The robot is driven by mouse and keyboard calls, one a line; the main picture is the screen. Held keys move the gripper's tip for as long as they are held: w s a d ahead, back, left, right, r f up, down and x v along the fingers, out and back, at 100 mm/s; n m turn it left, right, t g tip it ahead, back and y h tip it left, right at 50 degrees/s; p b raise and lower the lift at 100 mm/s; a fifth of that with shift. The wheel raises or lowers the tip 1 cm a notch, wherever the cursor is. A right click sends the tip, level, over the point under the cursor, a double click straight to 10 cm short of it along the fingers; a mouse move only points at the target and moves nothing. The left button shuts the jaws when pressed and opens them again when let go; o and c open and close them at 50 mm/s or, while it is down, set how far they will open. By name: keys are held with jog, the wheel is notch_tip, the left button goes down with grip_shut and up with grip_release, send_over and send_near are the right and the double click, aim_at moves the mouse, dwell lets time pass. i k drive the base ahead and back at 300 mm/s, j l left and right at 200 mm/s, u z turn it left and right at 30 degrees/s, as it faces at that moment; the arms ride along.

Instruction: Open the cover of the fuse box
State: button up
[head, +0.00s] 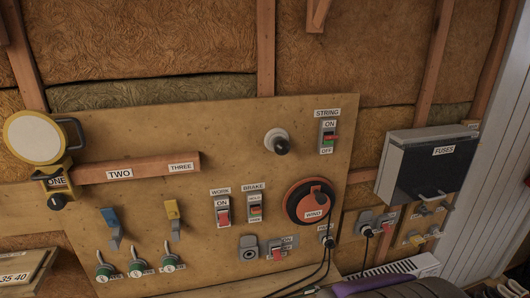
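The fuse box (392,162) is a grey box mounted on the wall at the right in the head view. Its cover (428,170) is a dark front panel with a white FUSES label (444,150) near its top. The cover looks closed, and no fuses show inside. A light metal handle (430,195) sits at the cover's lower edge. My gripper is not in this view.
Left of the fuse box is a wooden panel with switches, levers and a round red-and-black WIND dial (309,201). Small switches and taps (416,239) sit below the box. Black cables hang near the bottom. A white corrugated wall (495,170) stands at the far right.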

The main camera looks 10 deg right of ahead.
aim_at(425, 172)
jog(key=z, duration=1.4)
